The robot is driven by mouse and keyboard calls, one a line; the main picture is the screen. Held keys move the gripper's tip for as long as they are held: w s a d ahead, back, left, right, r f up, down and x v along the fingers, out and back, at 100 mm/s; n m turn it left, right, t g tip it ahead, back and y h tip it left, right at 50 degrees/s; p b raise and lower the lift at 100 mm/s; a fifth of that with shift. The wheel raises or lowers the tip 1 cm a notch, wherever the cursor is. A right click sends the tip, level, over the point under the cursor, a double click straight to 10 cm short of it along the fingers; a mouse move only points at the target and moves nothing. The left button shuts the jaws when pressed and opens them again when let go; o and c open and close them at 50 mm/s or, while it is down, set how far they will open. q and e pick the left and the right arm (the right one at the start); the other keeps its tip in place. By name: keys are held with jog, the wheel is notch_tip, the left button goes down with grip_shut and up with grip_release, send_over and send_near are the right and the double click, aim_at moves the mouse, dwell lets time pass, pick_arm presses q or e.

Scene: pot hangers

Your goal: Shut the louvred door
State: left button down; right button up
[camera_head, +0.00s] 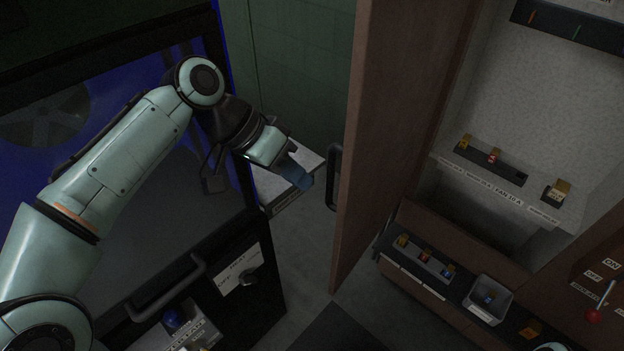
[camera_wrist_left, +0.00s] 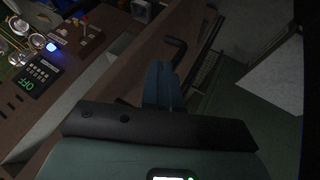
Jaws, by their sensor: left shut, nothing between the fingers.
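The brown door (camera_head: 385,120) stands open in the head view, swung out from the cabinet and seen at a steep angle. Its dark bar handle (camera_head: 334,175) is on the left face. In the left wrist view the handle (camera_wrist_left: 177,50) shows just beyond the fingertips, with dark slats (camera_wrist_left: 206,68) to its right. My left gripper (camera_head: 302,182) is shut and empty, its blue fingers just left of the handle and seemingly apart from it. The fingers also show together in the left wrist view (camera_wrist_left: 160,85). My right gripper is not in view.
The open cabinet has a pale shelf (camera_head: 510,190) and a lower ledge (camera_head: 440,285) with small labelled items. A red-knobbed lever (camera_head: 594,315) is at far right. A black cabinet (camera_head: 240,285) stands at left, a white surface (camera_head: 275,185) behind my gripper. Grey floor is clear below the door.

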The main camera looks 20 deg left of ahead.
aim_at(327, 201)
pick_arm(q)
jog(key=b+x, duration=0.1)
jog(key=x, duration=0.7)
jog(key=shift+d+f, duration=0.15)
jog(key=shift+f, duration=0.15)
